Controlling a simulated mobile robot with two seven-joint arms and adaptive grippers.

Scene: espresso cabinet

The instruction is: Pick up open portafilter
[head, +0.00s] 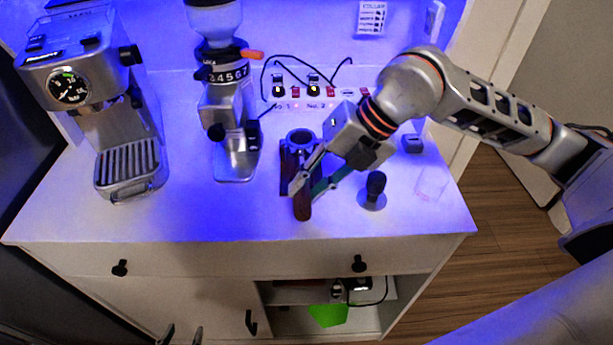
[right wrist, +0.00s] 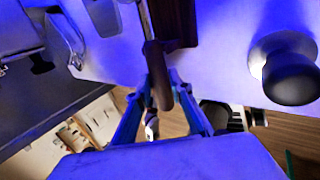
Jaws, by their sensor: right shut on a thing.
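The open portafilter (head: 300,137) has a metal ring head and a brown handle. Its head sits at a dark wooden holder (head: 285,172) near the middle of the counter, and the handle points toward the front edge. My right gripper (head: 302,188) is shut on the handle. In the right wrist view the handle (right wrist: 157,72) lies between the two fingers (right wrist: 162,95). I cannot tell whether the portafilter is clear of the holder. Of my left gripper (head: 181,336), only two separated fingertips show at the bottom edge, in front of the cabinet.
An espresso machine (head: 75,75) stands at the left and a grinder (head: 225,105) right of it. A tamper (head: 375,187) stands right of the portafilter and also shows in the right wrist view (right wrist: 290,75). A switch panel (head: 315,92) is behind. The counter's front left is clear.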

